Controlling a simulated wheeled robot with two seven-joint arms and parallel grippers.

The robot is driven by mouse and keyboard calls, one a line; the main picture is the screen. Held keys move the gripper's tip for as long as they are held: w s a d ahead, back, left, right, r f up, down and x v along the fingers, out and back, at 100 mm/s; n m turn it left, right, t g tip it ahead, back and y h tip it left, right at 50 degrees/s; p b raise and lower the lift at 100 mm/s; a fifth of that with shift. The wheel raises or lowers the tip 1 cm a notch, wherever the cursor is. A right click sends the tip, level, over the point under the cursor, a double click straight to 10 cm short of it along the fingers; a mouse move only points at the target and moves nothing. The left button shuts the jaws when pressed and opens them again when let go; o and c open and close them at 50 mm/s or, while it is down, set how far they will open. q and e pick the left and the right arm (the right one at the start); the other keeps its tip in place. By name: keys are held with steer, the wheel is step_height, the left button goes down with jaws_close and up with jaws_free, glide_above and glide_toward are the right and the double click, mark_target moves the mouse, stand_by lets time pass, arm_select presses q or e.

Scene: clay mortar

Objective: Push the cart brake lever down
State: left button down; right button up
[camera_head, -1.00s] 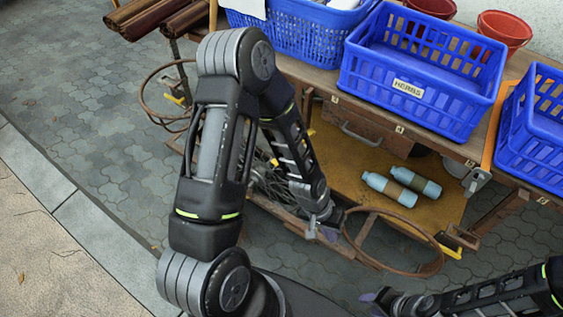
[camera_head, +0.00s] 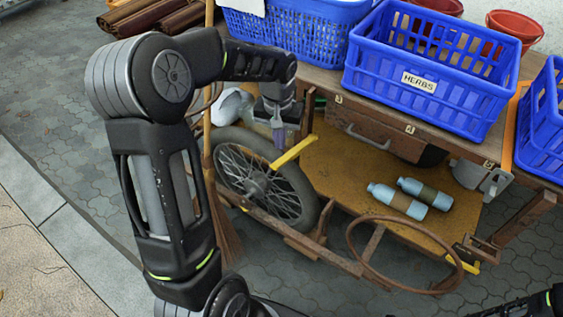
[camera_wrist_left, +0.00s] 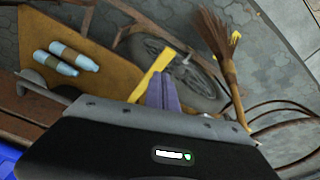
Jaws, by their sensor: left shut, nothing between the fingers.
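The yellow brake lever (camera_head: 293,152) slants up to the right beside the cart's spoked wheel (camera_head: 262,180). It also shows in the left wrist view (camera_wrist_left: 150,76), next to the fingertips. My left gripper (camera_head: 278,136) points down with its purple fingers shut and empty. The fingertips are close to the lever's upper side; I cannot tell whether they touch it. In the left wrist view the shut fingers (camera_wrist_left: 163,92) sit just right of the lever. Part of my right arm shows at the bottom right of the head view, but its gripper is out of view.
Blue crates (camera_head: 425,75) stand on the cart top above the lever. Two pale blue bottles (camera_head: 396,200) lie on the lower wooden deck (camera_head: 335,170). A broom (camera_head: 222,225) leans left of the wheel. A rusty ring (camera_head: 405,288) sticks out in front.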

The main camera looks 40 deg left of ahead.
mark_target(281, 162)
arm_select(q)
steer(key=shift+f, duration=0.1)
steer(key=f+b, duration=0.1)
steer(key=f, duration=0.1)
steer(key=f+b, duration=0.4)
steer(key=shift+w+a+f, duration=0.1)
steer(key=shift+w+f, duration=0.25)
steer(key=shift+f, duration=0.1)
steer(key=shift+f+b, duration=1.65)
steer(key=shift+f, duration=0.55)
steer(key=shift+s+r, duration=0.1)
steer(key=s, duration=0.1)
steer(key=s+d+r, duration=0.1)
steer(key=shift+s+p, duration=0.3)
